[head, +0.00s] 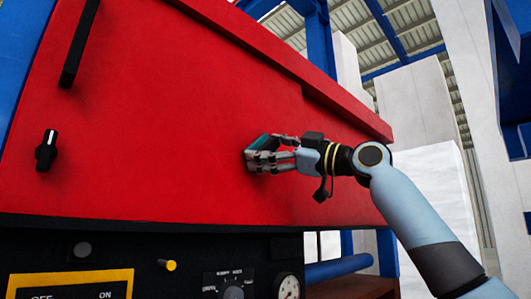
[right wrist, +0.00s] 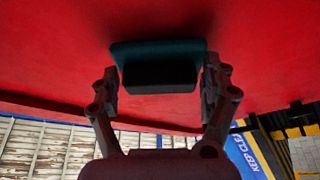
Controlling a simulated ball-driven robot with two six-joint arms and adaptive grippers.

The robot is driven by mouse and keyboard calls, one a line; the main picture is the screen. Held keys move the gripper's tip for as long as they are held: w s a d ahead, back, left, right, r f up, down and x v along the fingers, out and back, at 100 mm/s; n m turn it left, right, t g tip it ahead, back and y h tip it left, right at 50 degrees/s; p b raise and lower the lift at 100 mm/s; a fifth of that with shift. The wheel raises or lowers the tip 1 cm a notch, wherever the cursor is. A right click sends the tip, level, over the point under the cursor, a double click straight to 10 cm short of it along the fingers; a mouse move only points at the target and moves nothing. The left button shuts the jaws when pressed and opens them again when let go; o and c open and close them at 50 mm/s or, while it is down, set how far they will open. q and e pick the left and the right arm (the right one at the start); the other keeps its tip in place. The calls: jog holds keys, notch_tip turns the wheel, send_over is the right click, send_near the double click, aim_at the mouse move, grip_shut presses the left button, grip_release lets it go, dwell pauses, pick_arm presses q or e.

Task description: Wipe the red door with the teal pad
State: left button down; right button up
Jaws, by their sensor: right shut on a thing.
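The red door (head: 150,120) fills much of the head view as a large flat panel, and its surface also fills the upper part of the right wrist view (right wrist: 60,50). My right gripper (head: 255,158) is at the door's right half, shut on the teal pad (head: 262,141). In the right wrist view the pad (right wrist: 160,48) sits between the two fingers, with a dark block below its teal face. The pad is at or very close to the door; I cannot tell whether it touches. My left gripper is not in view.
A black handle (head: 80,42) and a black knob (head: 47,150) stick out on the door's left. Below the door is a dark control panel (head: 190,250) with a yellow knob (head: 167,265) and a gauge (head: 287,287). Blue posts and pale blocks stand behind on the right.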

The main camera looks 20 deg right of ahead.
jog(key=s, duration=0.1)
jog(key=s+d+b, duration=0.1)
jog(key=s, duration=0.1)
jog(key=s+b, duration=0.1)
jog(key=s, duration=0.1)
jog(key=shift+d, duration=0.4)
jog(key=s+b, duration=0.1)
jog(key=s+d+b, duration=0.1)
jog(key=shift+s, duration=0.4)
dwell(0.4)
